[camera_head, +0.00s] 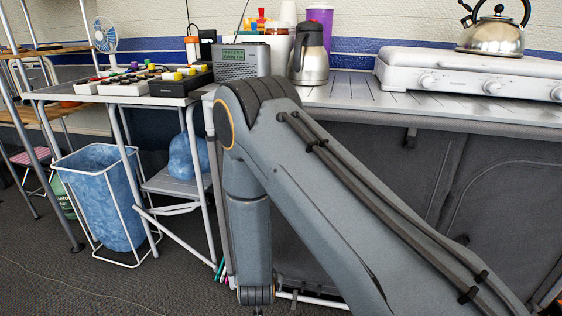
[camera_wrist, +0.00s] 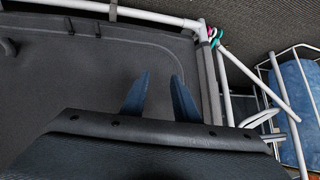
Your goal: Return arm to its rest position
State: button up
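My gripper (camera_wrist: 160,75) shows in the wrist view as two dark blue fingers standing apart, with nothing between them. Beyond them is the dark grey panel (camera_wrist: 75,95) of the counter front. My grey arm crosses the head view from the lower right up to its elbow in front of the counter, then bends down. The gripper is not visible in the head view.
A metal counter (camera_head: 345,92) holds a radio (camera_head: 242,62), a steel flask (camera_head: 310,60), a white stove (camera_head: 470,75) and a kettle (camera_head: 492,35). At left are a small table (camera_head: 70,93) and a wire-framed blue bag (camera_head: 103,195). Grey floor (camera_head: 40,275) is open at lower left.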

jog(key=s+a+r+n+g+y, duration=0.1)
jog(key=s+a+r+n+g, duration=0.15)
jog(key=s+r, duration=0.6)
jog(key=s+a+r+n+g+y, duration=0.1)
jog(key=s+a+r+g, duration=0.25)
jog(key=r, duration=0.95)
jog(key=s+d+r+n+g, duration=0.1)
jog(key=s+d+r, duration=0.3)
jog(key=s, duration=0.3)
jog(key=s+d+r+n+g+h, duration=0.1)
jog(key=s+d+r+n, duration=0.1)
jog(key=s+d+r, duration=0.3)
jog(key=s+d+r+n+g, duration=0.15)
jog(key=s+r, duration=0.25)
jog(key=s, duration=0.4)
jog(key=d+r+m+p, duration=0.3)
jog(key=d+r+p, duration=0.7)
jog(key=r+p, duration=0.3)
jog(key=d+r+m+h+p, duration=0.1)
jog(key=d+r+m+p, duration=0.2)
jog(key=d+r+p, duration=0.8)
jog(key=r+p, duration=0.2)
jog(key=p, duration=0.5)
jog(key=shift+m+p, duration=0.3)
jog(key=shift+p, duration=0.05)
jog(key=shift+d, duration=0.1)
jog(key=shift+c, duration=0.4)
